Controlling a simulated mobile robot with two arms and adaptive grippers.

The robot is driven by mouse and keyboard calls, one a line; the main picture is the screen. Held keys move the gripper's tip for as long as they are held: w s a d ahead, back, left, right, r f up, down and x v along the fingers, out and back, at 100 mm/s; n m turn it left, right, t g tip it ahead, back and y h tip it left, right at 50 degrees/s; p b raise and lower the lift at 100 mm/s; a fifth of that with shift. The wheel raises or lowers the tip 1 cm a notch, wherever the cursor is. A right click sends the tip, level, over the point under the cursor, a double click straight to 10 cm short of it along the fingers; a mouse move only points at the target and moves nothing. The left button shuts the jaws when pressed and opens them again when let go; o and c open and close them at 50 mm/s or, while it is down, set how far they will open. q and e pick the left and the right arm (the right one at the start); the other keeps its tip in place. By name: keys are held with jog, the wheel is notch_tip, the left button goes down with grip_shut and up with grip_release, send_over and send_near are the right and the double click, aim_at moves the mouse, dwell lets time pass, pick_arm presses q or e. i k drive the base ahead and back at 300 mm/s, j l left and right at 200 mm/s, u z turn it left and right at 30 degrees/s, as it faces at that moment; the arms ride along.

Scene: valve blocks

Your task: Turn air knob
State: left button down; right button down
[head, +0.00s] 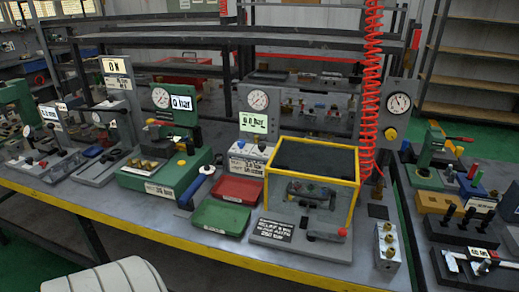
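A round yellow knob (390,134) sits below a pressure gauge (399,103) on a grey upright panel (402,88) at the right rear of the bench. The red coiled air hose (370,80) hangs just left of this panel. No label marks which knob is the air knob. A yellow-framed guard box (311,142) covers a fixture with small knobs in front of the panel. A red ball-ended handle (342,232) sticks out at its lower right. The gauge needle is too small to read. Neither of my grippers is in view.
A red tray (240,190) and a green tray (219,217) lie left of the guard box. A metal block with brass fittings (387,246) stands at its right. A green press (432,147) and dark-handled tools crowd the right bench. The bench's yellow front edge (130,226) runs across below.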

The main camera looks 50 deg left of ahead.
aim_at(262, 147)
jog(key=u, duration=0.4)
jog(key=j+u, duration=0.1)
jog(key=u, duration=0.65)
jog(key=j+u, duration=0.1)
jog(key=u, duration=0.3)
jog(key=k+j+u, duration=0.2)
jog(key=k+l, duration=0.05)
